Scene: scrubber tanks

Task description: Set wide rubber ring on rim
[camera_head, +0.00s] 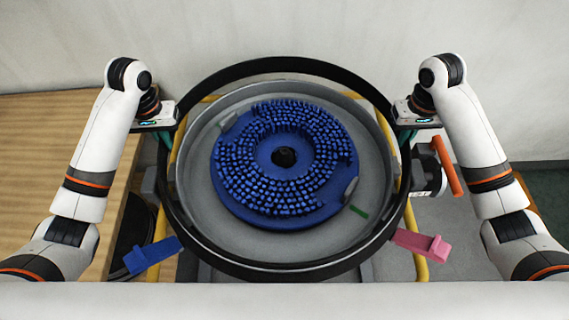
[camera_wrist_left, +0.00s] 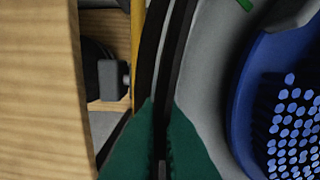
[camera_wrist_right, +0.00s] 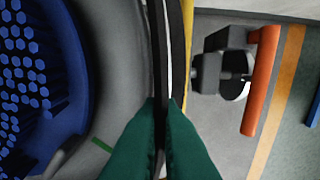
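The wide rubber ring (camera_head: 284,66) is a large black hoop around the grey tank's opening in the head view. The tank rim (camera_head: 372,110) shows just inside it, with a gap at the far side. I cannot tell whether the ring touches the rim. My left gripper (camera_head: 167,132) is shut on the ring's left side, and its green fingers (camera_wrist_left: 160,118) pinch the black band in the left wrist view. My right gripper (camera_head: 404,134) is shut on the ring's right side, with its fingers (camera_wrist_right: 163,105) closed around the band in the right wrist view.
A blue bristled disc brush (camera_head: 284,165) lies inside the tank. A blue lever (camera_head: 152,255) and a pink lever (camera_head: 420,244) stick out at the front. An orange handle (camera_head: 447,165) stands at the right, a wooden surface (camera_head: 45,135) at the left. Yellow tubing (camera_head: 419,258) runs beside the tank.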

